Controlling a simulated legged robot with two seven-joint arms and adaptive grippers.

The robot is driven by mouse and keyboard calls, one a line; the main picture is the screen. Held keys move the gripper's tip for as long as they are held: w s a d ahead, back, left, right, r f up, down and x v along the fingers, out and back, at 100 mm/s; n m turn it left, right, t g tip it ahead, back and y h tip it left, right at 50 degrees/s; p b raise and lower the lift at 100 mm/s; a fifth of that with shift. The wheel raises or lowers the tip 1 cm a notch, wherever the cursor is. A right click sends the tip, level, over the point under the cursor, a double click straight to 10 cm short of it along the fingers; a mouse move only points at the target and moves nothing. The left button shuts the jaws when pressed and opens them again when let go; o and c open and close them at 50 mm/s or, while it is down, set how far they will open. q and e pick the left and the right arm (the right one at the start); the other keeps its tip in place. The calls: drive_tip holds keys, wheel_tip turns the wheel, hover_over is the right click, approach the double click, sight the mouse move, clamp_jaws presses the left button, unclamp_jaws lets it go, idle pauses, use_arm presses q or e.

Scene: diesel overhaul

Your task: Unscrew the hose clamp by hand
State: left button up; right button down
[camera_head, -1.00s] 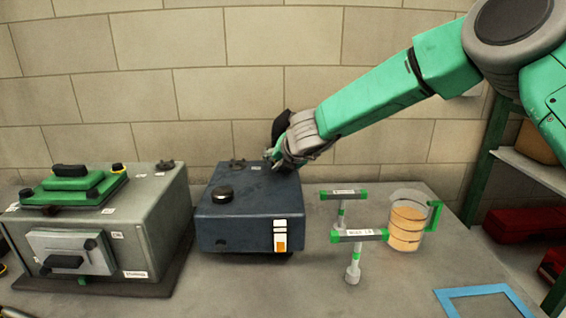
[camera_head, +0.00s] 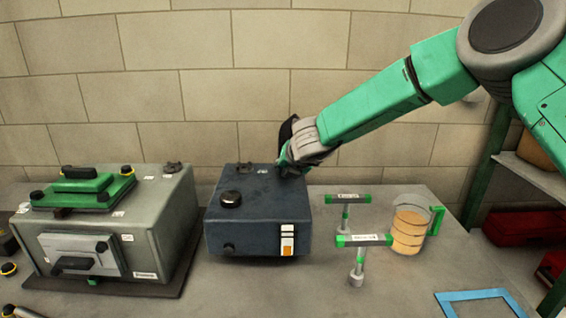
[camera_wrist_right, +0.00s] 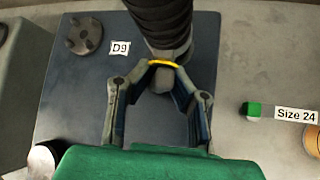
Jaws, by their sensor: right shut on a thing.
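A yellow ring (camera_wrist_right: 163,64), which looks like the hose clamp, sits around the lower end of a black ribbed hose (camera_wrist_right: 160,22) in the right wrist view. The hose meets a grey fitting (camera_wrist_right: 166,52) on the dark blue box (camera_head: 257,235), beside a D9 label. My right gripper (camera_wrist_right: 165,72) is closed in on the ring from both sides. In the head view my right gripper (camera_head: 288,165) is at the back right of the box top, with the black hose (camera_head: 287,128) partly hidden behind it. My left gripper is out of view.
A grey-green box (camera_head: 150,245) with a green-topped lid stands to the left. T-handled tools (camera_head: 362,240) and a jug (camera_head: 409,232) of amber liquid stand to the right. A blue frame (camera_head: 480,296) lies at the front right. A brick wall closes the back.

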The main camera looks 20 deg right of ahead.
drive_tip(key=p, duration=0.1)
drive_tip(key=r+h+p, duration=0.1)
drive_tip(key=r+p, duration=0.1)
drive_tip(key=shift+w+d+n+h+p, duration=0.3)
drive_tip(key=shift+d+n, duration=0.1)
drive_tip(key=shift+a+f+n+g+h+p, duration=0.15)
drive_tip(key=shift+a+n+g+h+p, duration=0.25)
drive_tip(key=shift+h+p, duration=0.45)
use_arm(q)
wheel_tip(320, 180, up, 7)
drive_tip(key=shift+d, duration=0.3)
use_arm(e)
drive_tip(key=shift+d+f+n+h, duration=0.1)
drive_tip(key=shift+n+h, duration=0.2)
drive_tip(key=shift+h, duration=0.05)
use_arm(q)
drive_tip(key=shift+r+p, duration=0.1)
drive_tip(key=shift+p, duration=0.2)
use_arm(e)
drive_tip(key=c, duration=1.2)
unclamp_jaws()
drive_tip(key=shift+f, duration=0.35)
drive_tip(key=shift+s+a+r, duration=0.25)
drive_tip(key=shift+s, duration=0.05)
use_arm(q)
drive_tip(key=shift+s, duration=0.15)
use_arm(e)
drive_tip(key=v, duration=1.1)
drive_tip(key=shift+w+a+r, duration=0.2)
